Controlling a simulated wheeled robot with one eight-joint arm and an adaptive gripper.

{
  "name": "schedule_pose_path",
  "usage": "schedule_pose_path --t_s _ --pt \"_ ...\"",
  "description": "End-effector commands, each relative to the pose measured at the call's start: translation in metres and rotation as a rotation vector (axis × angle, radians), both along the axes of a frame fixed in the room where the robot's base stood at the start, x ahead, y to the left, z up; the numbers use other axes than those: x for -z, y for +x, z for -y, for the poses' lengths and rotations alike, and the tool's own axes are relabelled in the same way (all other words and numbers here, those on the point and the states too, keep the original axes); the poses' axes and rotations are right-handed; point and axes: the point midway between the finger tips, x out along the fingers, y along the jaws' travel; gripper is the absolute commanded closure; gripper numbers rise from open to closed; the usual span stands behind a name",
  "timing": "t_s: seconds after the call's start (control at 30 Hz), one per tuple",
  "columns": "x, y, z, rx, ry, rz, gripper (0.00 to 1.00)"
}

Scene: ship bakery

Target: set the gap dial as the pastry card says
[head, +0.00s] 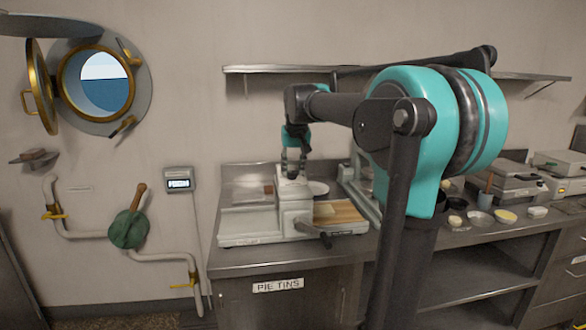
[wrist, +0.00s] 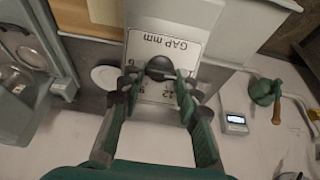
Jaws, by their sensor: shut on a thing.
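The gap dial (wrist: 160,68) is a dark round knob on a white plate (wrist: 176,45) lettered "GAP mm", upside down in the wrist view. My gripper (wrist: 160,80) is shut on the dial, one finger on each side. In the head view my gripper (head: 293,165) reaches down onto the top of the white dough sheeter (head: 295,205) on the steel counter. The fingers cover part of the scale, and the dial's setting cannot be read. I cannot make out a pastry card with readable text.
A wooden board (head: 338,212) lies at the machine's right, with a dark crank handle (head: 312,232) in front. A white plate (head: 318,188) is behind. Cooking appliances (head: 505,182) and several small bowls stand further right. A shelf (head: 262,69) runs above.

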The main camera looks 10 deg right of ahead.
Motion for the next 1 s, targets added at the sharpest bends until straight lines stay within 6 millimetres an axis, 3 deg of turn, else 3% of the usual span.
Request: schedule_pose_path --t_s 0.1,0.47,1.0 --pt "-0.0001 0.0 0.0001 0.0 0.0 0.0 0.96" --pt "0.0 -0.0001 0.0008 0.064 0.037 0.0 0.96" --pt "0.0003 -0.0007 0.0038 0.457 0.264 0.001 0.96"
